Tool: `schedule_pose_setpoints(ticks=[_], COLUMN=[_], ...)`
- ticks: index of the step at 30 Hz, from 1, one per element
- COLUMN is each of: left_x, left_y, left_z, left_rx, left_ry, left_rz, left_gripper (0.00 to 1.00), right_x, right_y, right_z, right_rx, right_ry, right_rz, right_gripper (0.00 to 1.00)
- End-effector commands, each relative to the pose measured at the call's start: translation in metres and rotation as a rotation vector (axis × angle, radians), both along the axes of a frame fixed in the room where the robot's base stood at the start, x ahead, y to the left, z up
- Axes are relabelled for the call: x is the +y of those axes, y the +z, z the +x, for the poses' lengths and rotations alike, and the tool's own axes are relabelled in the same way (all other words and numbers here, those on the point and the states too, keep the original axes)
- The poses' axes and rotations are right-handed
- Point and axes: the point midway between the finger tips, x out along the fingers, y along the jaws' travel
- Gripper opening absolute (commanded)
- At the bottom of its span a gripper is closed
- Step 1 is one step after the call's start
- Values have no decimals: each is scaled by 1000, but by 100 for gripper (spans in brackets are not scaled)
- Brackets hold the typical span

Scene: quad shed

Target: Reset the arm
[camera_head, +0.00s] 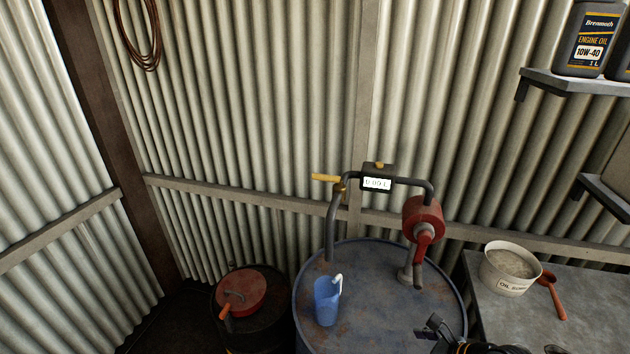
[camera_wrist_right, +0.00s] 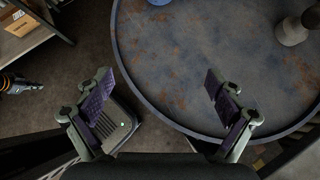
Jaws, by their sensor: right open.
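My right gripper (camera_head: 433,329) shows at the bottom edge of the head view, in front of the blue drum (camera_head: 385,325). In the right wrist view its two fingers (camera_wrist_right: 160,98) are spread wide apart with nothing between them. The rusty drum top (camera_wrist_right: 205,65) lies beyond the fingers, with its rim passing between them. My left gripper is not in the head view.
A blue jug (camera_head: 326,302) stands on the drum below the spout. The red pump (camera_head: 424,219) with a meter (camera_head: 377,183) rises from the drum. A red-lidded container (camera_head: 241,291) is left. A workbench (camera_head: 535,310) with a white tub (camera_head: 509,268) is right.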

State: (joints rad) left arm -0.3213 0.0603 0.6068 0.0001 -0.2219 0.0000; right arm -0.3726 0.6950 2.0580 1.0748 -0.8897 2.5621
Motion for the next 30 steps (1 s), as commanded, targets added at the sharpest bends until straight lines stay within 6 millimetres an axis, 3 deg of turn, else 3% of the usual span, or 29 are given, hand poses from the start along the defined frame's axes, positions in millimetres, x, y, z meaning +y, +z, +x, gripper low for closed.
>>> schedule_pose_setpoints(ticks=[11,20,24,30], left_x=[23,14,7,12], left_y=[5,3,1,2], left_z=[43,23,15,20], left_rx=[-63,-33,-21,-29], left_ry=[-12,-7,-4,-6], left_rz=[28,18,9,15], left_gripper=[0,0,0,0], right_x=[16,21,14,-3], right_y=[-12,-19,-17,-10], right_z=[-25,-56,-76,-99], right_rx=[-194,-419,-506,-529], right_ry=[374,939,1337,1783], right_rz=[-328,-791,-1061,-1273], right_gripper=[94,94,94,94])
